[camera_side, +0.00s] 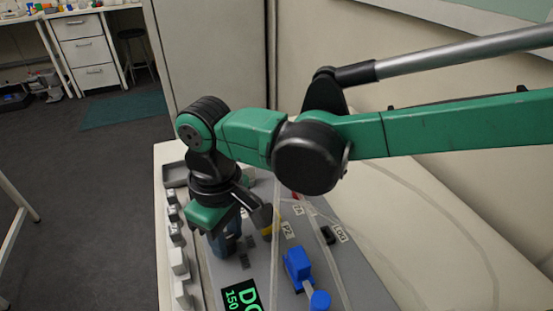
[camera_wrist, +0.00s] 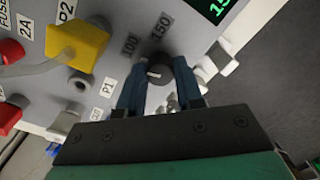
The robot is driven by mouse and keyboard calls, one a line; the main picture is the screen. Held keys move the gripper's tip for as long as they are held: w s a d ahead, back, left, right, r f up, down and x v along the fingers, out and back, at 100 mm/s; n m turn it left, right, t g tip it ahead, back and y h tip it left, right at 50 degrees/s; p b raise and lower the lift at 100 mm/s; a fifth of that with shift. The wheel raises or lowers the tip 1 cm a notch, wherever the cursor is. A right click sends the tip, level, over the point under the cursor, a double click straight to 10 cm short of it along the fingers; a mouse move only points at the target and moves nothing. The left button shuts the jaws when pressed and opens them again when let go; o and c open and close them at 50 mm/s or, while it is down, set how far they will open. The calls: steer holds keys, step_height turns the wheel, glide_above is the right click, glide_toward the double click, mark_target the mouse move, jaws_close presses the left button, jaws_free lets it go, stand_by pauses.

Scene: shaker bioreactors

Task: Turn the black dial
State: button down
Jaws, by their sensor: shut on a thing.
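The black dial (camera_wrist: 159,73) sits on the grey panel, with a white mark on its face, and shows in the wrist view.
A yellow connector (camera_wrist: 78,45) labelled P2 is close by the dial. A blue connector (camera_side: 298,265) and a green-lit display (camera_side: 240,297) are on the panel (camera_side: 262,282). Clear tubes cross the panel. White knobs (camera_side: 179,262) line its left edge.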

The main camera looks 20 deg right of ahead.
mark_target(227, 238)
steer(key=n, duration=0.4)
steer(key=shift+n, duration=0.3)
steer(key=n, duration=0.4)
steer(key=shift+n, duration=0.3)
steer(key=c, duration=0.6)
jaws_free()
steer(key=shift+o, duration=0.2)
steer(key=shift+r, duration=2.85)
